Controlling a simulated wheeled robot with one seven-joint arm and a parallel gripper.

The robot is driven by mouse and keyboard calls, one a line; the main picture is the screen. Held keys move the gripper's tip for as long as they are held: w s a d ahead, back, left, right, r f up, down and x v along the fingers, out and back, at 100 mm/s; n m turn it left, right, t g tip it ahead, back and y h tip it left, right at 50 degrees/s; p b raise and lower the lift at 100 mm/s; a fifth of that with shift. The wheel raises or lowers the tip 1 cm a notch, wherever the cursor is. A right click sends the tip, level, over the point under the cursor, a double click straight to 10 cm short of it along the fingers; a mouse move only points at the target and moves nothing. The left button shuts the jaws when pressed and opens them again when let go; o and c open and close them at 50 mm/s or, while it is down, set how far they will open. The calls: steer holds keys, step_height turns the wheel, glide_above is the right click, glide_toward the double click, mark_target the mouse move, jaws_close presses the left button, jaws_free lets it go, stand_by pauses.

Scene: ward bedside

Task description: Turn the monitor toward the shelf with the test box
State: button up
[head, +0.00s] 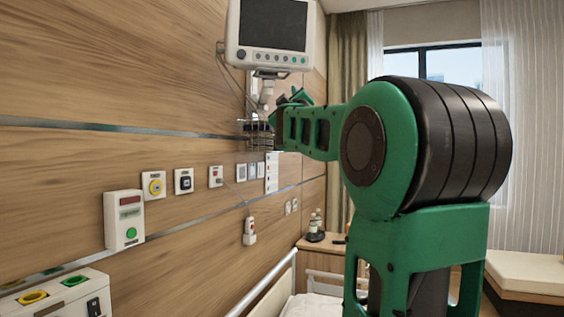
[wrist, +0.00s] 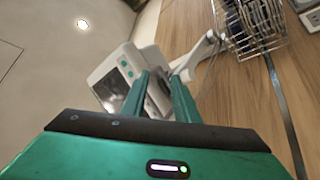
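The monitor (head: 270,27) is a white unit with a dark screen and a row of buttons along its lower edge. It hangs high on the wall on a white jointed arm (head: 266,90), with its screen facing the head camera. It also shows tilted in the wrist view (wrist: 118,68). My gripper (head: 293,98) is just below and right of the monitor, near the mount. In the wrist view its two green fingers (wrist: 162,82) stand apart, with part of the monitor behind the gap. I cannot tell whether they touch it. I cannot make out which thing is the test box's shelf.
A wire basket (wrist: 262,22) hangs on the wall by the mount. A pale unit with yellow and green sockets (head: 60,298) is at the lower left. A wall device with a green button (head: 124,220) is above it. A bed rail (head: 268,285) and bedside cabinet (head: 322,246) are below.

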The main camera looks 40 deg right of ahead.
step_height(320, 180, down, 19)
steer(key=a+m+g+y, duration=0.1)
steer(key=g+y, duration=0.3)
steer(key=y, duration=0.1)
steer(key=shift+f, duration=0.15)
